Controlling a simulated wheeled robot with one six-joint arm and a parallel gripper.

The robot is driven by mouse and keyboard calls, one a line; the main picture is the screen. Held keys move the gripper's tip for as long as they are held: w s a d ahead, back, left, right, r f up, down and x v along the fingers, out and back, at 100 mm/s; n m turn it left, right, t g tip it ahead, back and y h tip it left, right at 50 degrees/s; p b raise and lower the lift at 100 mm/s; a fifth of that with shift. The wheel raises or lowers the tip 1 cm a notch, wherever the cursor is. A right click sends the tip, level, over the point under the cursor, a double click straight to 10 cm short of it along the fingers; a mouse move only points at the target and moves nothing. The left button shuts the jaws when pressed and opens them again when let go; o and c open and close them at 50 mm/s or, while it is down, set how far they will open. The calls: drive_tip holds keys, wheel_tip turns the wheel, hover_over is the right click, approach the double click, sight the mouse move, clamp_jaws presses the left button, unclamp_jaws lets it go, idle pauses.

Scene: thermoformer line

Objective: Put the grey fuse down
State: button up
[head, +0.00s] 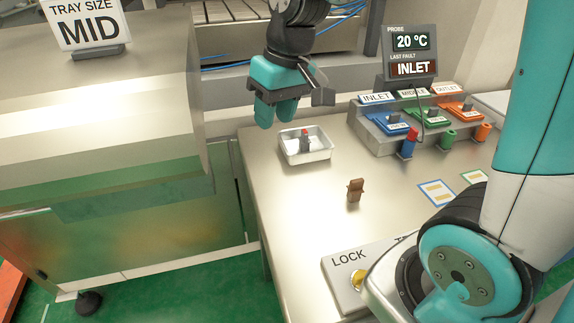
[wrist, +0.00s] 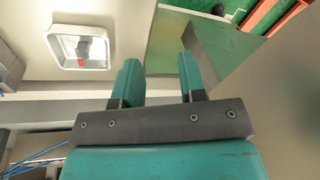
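A small grey piece with a red part (head: 305,143), which looks like the grey fuse, is in the white tray (head: 290,158) on the steel table. In the wrist view the grey piece (wrist: 95,46) lies inside the tray (wrist: 53,49), at upper left, clear of my fingers. My gripper (head: 276,116) is above and to the left of the tray, past the table's left edge. The wrist view shows its two teal fingers (wrist: 158,78) apart with nothing between them.
A brown clip-like piece (head: 355,189) stands on the table. Blue, green and orange stations (head: 430,117) stand behind a probe cable, below the display (head: 410,56). A LOCK box (head: 345,280) is at the front. A large steel machine (head: 100,110) is left, across a gap.

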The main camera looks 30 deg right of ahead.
drive_tip(key=s+a+n+y, duration=0.1)
drive_tip(key=s+a, duration=0.3)
drive_tip(key=s, duration=0.4)
drive_tip(key=s+a+n+g+y, duration=0.1)
drive_tip(key=s+a+n, duration=0.3)
drive_tip(key=s, duration=0.4)
drive_tip(key=shift+s+a+r, duration=0.35)
drive_tip(key=shift+s+r, duration=0.05)
drive_tip(key=shift+r, duration=0.05)
